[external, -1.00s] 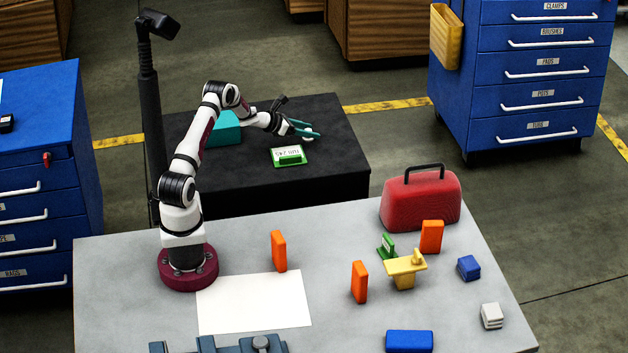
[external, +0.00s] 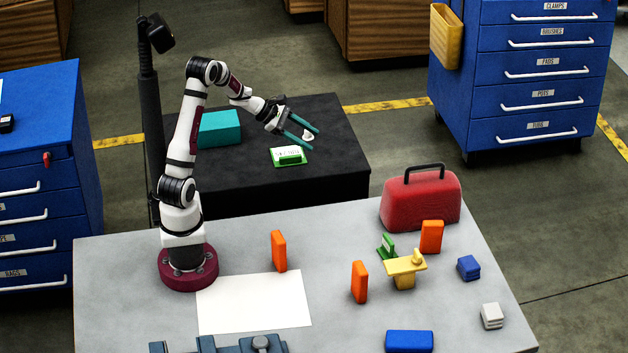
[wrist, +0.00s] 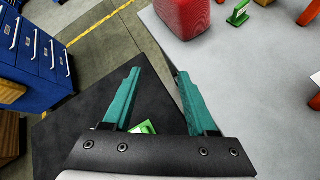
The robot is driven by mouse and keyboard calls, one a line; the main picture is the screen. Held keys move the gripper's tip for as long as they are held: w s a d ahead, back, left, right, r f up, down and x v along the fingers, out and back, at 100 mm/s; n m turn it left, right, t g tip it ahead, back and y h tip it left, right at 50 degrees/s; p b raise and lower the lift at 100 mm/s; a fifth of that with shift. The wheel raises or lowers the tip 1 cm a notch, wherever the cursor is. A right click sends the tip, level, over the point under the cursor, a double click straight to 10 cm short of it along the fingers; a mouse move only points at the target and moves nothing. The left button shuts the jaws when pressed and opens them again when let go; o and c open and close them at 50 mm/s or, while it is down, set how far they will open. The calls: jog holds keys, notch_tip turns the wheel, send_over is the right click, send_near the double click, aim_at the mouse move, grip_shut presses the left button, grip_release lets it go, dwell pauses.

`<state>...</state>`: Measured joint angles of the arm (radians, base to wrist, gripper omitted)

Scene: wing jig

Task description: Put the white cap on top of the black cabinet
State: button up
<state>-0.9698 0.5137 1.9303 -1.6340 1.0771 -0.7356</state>
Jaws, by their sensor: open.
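The black cabinet (external: 235,172) stands behind the grey table. A small white piece (external: 307,135), which looks like the cap, shows on or just above the cabinet top near its right side. My gripper (external: 314,140) is above that part of the cabinet, its teal fingers spread apart around the white piece in the picture. I cannot tell whether the piece touches the cabinet. In the wrist view, my gripper (wrist: 159,74) is open over the dark cabinet top (wrist: 85,110), and no white cap shows between the fingers.
A green label holder (external: 289,157) and a teal box (external: 220,128) sit on the cabinet top. The grey table (external: 130,290) carries a red toolbox (external: 420,203), orange blocks (external: 279,250) and a yellow part (external: 405,266). A dark post (external: 149,110) stands left of the cabinet.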

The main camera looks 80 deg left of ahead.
jog(key=s+d+r+m+g+h, duration=0.15)
jog(key=s+d+m+g, duration=0.3)
jog(key=d+m, duration=0.5)
jog(key=s+d+r+m+g+h, duration=0.1)
jog(key=s+d+r+m+g, duration=0.15)
jog(key=s+d+m, duration=0.7)
jog(key=s+d+m+g+y, duration=0.3)
jog(key=s+m+y, duration=0.4)
jog(key=s+m, duration=0.5)
jog(key=shift+d+f+m+g, duration=0.15)
jog(key=shift+m+g, duration=0.25)
jog(key=shift+m, duration=0.8)
